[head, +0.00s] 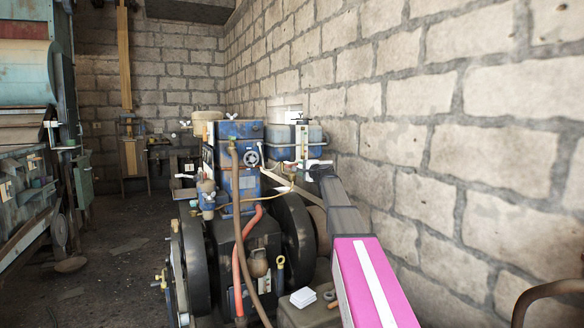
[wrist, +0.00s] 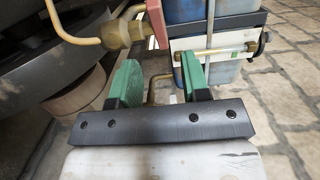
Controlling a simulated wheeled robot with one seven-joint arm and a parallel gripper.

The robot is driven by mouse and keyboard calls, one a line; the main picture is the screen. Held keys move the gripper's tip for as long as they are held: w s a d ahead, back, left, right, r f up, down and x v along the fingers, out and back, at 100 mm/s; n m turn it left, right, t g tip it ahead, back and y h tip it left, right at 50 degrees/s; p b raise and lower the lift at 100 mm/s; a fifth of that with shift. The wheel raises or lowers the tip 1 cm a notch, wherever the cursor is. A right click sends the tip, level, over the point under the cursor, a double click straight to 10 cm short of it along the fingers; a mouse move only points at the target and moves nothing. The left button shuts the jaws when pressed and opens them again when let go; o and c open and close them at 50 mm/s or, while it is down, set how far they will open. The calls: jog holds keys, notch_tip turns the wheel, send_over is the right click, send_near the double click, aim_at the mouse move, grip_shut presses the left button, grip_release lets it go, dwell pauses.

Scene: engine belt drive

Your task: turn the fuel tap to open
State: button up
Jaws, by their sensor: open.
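In the wrist view, a brass fitting (wrist: 117,35) with a thin bent pipe and a red flat piece (wrist: 157,22) at its right end looks like the fuel tap. It lies just beyond my gripper (wrist: 158,82), at upper left. The green-padded fingers are apart, with a short bent brass rod (wrist: 152,88) showing in the gap between them. I cannot tell whether the rod touches a pad. In the head view, my arm reaches to the engine's right side, and my gripper (head: 308,165) is small beneath the blue fuel tank (head: 297,138). The tap is too small to make out there.
The blue engine (head: 237,150) stands between large dark flywheels (head: 296,235). Hoses (head: 237,215) hang in front of it. A block wall (head: 440,150) runs close along the right. A green machine (head: 25,170) stands at left, with open floor (head: 120,255) between.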

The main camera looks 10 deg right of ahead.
aim_at(292, 165)
jog(key=x, duration=0.9)
jog(key=shift+w+a, duration=0.1)
jog(key=shift+w, duration=0.2)
grip_shut()
